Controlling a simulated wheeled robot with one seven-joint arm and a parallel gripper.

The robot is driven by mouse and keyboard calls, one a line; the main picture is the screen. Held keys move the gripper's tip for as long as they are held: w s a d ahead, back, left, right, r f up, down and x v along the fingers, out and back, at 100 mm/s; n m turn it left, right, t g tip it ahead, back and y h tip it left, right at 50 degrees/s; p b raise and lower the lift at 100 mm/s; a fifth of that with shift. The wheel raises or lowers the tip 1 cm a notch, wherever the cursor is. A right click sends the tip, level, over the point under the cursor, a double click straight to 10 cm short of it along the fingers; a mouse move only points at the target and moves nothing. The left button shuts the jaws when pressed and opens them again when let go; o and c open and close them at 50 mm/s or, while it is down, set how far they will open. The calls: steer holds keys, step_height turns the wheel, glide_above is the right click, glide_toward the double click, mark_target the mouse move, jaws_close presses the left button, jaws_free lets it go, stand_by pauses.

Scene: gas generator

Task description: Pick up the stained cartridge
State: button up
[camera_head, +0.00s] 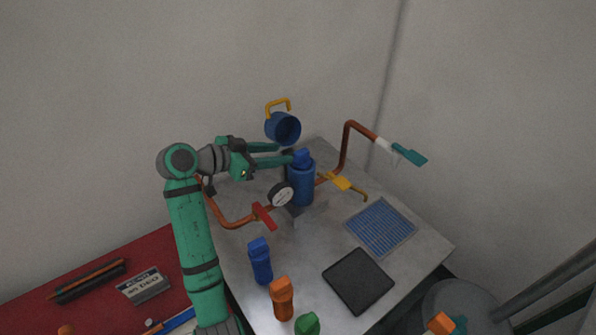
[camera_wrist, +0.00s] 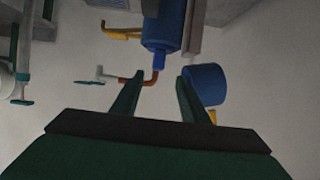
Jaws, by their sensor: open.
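A blue cartridge (camera_head: 302,156) stands upright with its head sticking out of the top of a blue cylindrical housing (camera_head: 300,187). It also shows in the wrist view (camera_wrist: 159,60), below the housing (camera_wrist: 165,28) there. I cannot make out a stain on it. My gripper (camera_head: 284,154) is open, just left of the cartridge's head. In the wrist view my gripper's fingers (camera_wrist: 157,85) are apart with nothing held, and the cartridge's head lies just beyond the gap between them.
The open blue cap (camera_head: 283,128) with a yellow handle (camera_head: 278,105) sits above and behind the gripper. Copper pipes, a gauge (camera_head: 281,194), a red valve (camera_head: 264,216) and a yellow valve (camera_head: 341,182) flank the housing. Blue (camera_head: 260,262), orange (camera_head: 281,300) and green (camera_head: 307,324) cartridges stand in front.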

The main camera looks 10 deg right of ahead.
mark_target(295, 154)
steer(key=d, duration=0.1)
steer(key=d+f, duration=0.1)
steer(key=d, duration=0.2)
steer(key=shift+w+d+f, duration=0.15)
steer(key=shift+f, duration=0.2)
steer(key=shift+w+a+f+x, duration=0.1)
steer(key=shift+w+x, duration=0.05)
steer(key=shift+x, duration=0.65)
steer(key=shift+w+a+f+x, duration=0.1)
steer(key=shift+w+x, duration=0.05)
steer(key=shift+x, duration=0.65)
steer(key=shift+w+a+x, duration=0.1)
steer(key=shift+w+x, duration=0.05)
steer(key=shift+x, duration=0.6)
steer(key=shift+d, duration=0.1)
jaws_close()
